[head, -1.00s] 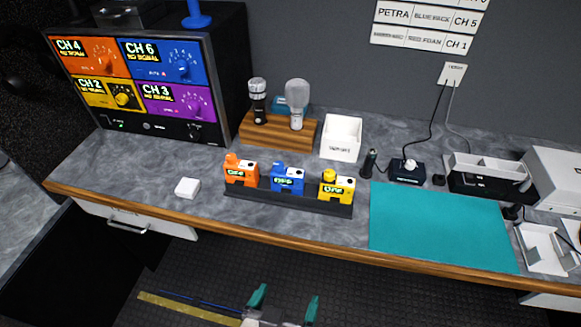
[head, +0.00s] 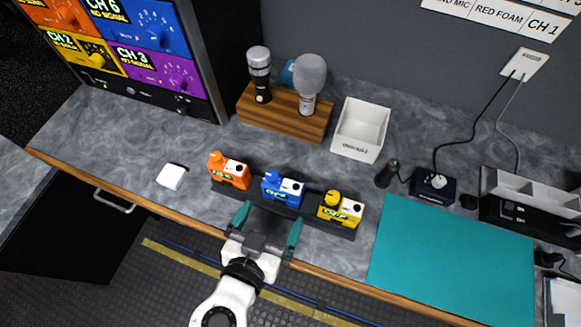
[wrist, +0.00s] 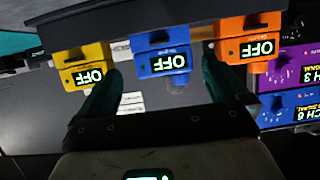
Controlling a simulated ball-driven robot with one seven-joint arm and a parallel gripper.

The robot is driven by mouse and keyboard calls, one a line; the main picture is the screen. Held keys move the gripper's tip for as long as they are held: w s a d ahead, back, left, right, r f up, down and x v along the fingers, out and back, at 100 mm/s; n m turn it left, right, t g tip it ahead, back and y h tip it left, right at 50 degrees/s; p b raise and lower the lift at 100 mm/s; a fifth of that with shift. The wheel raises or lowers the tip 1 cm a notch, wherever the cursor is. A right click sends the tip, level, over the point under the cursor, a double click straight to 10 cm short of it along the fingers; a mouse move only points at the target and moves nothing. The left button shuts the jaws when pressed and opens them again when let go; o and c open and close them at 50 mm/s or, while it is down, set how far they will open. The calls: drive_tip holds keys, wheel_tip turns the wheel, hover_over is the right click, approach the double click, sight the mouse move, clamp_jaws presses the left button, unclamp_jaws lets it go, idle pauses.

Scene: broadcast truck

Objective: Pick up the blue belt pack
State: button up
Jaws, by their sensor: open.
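The blue belt pack (head: 283,189) stands in the middle of a black rack (head: 320,226) near the counter's front edge, between an orange pack (head: 229,170) and a yellow pack (head: 341,208). It also shows in the wrist view (wrist: 162,58), with a lit "OFF" display. My gripper (head: 267,226) is open and empty at the front of the rack, its green fingers pointing toward the blue pack. In the wrist view the two fingers (wrist: 163,86) lie to either side of the blue pack's lower part in the picture. I cannot tell how far their tips are from it.
The orange and yellow packs stand close on either side. A wooden stand (head: 285,115) with two microphones and a white box (head: 360,129) are behind. A teal mat (head: 450,260) lies right, and a small white block (head: 172,176) lies left.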

sight(281, 197)
drive_tip(key=b+x, duration=0.1)
drive_tip(key=x, duration=0.4)
drive_tip(key=shift+w, duration=0.3)
drive_tip(key=shift+r+x, duration=0.2)
drive_tip(key=shift+x, duration=2.5)
drive_tip(key=shift+w, duration=0.15)
drive_tip(key=c, duration=0.8)
drive_tip(key=shift+r, duration=0.1)
